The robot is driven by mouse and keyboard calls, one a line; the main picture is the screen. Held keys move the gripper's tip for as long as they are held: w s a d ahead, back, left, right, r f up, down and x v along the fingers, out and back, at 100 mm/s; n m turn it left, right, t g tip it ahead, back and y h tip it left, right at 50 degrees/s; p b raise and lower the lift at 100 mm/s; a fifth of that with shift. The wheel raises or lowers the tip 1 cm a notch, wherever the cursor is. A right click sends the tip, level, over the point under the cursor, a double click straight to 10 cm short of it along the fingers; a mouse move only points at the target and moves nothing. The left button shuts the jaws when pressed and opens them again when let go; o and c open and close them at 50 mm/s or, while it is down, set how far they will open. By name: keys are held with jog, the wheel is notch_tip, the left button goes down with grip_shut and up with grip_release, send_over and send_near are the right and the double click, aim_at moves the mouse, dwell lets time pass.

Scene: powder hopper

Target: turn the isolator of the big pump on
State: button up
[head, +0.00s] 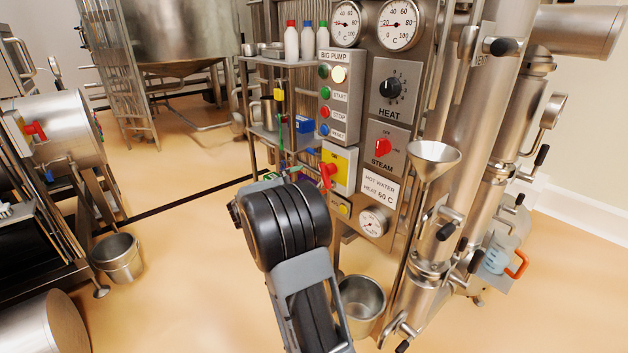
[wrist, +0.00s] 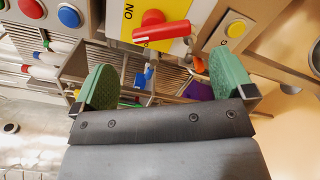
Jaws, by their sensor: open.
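The big pump's isolator is a yellow plate (head: 341,160) with a red handle (head: 327,175), below the BIG PUMP button box (head: 341,105). In the wrist view, the red handle (wrist: 162,32) lies nearly level across the top of the picture, in front of the yellow plate (wrist: 179,47). The plate's ON mark shows to the handle's upper left. My gripper (wrist: 165,82) is open and empty, its two green-padded fingers wide apart. The handle is beyond the fingertips, between them in the picture but not touched. In the head view my arm's wrist hides most of the gripper.
A yellow button (wrist: 236,29) on a grey box is right of the isolator in the wrist view. The STEAM switch (head: 383,147) and a gauge (head: 373,221) are close by. A shelf rack (head: 280,62) with bottles stands behind. A steel bucket (head: 361,301) is on the floor below.

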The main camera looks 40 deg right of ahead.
jog(key=shift+a, duration=1.15)
